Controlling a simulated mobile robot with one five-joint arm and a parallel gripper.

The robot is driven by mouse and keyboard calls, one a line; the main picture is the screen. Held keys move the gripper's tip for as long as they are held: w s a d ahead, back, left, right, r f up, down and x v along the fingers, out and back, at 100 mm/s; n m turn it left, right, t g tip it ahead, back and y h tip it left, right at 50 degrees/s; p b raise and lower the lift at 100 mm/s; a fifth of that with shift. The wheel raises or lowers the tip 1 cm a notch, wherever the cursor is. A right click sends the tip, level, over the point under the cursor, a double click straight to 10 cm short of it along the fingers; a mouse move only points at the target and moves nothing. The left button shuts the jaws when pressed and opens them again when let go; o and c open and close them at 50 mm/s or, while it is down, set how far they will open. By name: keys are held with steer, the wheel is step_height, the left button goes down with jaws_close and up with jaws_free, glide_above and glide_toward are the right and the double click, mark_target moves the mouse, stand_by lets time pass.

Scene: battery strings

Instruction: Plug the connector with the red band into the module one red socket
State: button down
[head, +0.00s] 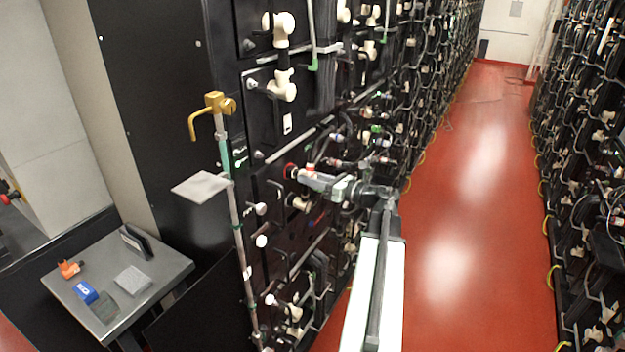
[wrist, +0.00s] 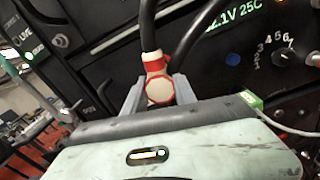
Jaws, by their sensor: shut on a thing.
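The connector with the red band (wrist: 158,82) is between the two grey fingers of my gripper (wrist: 157,93) in the wrist view. It has a pale round end, red bands and a thick black cable rising from it. In the head view my gripper (head: 312,177) is at the front of the black rack, with a bit of the red-banded connector (head: 310,168) showing at its tip. A red socket (head: 290,171) is on the rack face just left of the tip. The fingers partly hide the contact, so I cannot tell whether the connector is seated.
The wrist view shows a panel display (wrist: 236,22) and a numbered dial (wrist: 283,57). In the head view, a gold hook (head: 208,108) on a pole and a small grey plate (head: 201,186) stand left of my gripper. A side table (head: 165,265) holds small items. The red aisle (head: 470,200) is clear.

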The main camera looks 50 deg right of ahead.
steer(key=shift+x, duration=1.05)
steer(key=c, duration=0.9)
jaws_free()
steer(key=shift+w, duration=0.1)
steer(key=v, duration=0.8)
